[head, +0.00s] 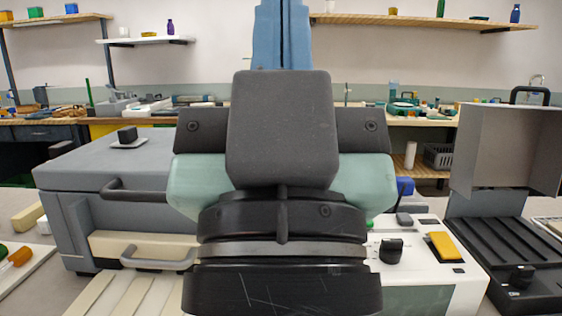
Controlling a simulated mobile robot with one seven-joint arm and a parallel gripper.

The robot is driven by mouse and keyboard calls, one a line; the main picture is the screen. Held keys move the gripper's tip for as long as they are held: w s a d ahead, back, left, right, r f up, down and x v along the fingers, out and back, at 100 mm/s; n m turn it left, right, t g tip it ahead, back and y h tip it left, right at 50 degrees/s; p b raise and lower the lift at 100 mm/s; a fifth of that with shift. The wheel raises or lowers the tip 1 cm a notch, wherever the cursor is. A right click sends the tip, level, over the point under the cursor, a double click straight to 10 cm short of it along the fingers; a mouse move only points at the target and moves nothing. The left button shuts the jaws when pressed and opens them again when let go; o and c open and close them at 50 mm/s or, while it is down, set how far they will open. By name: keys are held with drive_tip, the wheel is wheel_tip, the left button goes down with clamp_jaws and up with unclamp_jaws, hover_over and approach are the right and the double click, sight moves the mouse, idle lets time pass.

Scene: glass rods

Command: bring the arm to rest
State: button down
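My own arm fills the middle of the head view, close to the camera, as dark grey, black and pale green links with a metal band. The fingertips of my gripper do not show, so I cannot see whether it is open, shut or holding anything. The arm hides the middle of the bench behind it. An orange rod-like piece (20,257) with a green one beside it lies on a white tray (36,262) at the left edge; I cannot tell what they are made of.
A grey lidded machine (95,165) with handles stands left of my arm. A white device (420,265) with a black knob and yellow switch stands to the right. Beyond it is a black ribbed unit (510,250) under a raised grey panel (508,150). Cluttered benches and shelves line the back wall.

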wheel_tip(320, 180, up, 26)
drive_tip(key=p, duration=2.4)
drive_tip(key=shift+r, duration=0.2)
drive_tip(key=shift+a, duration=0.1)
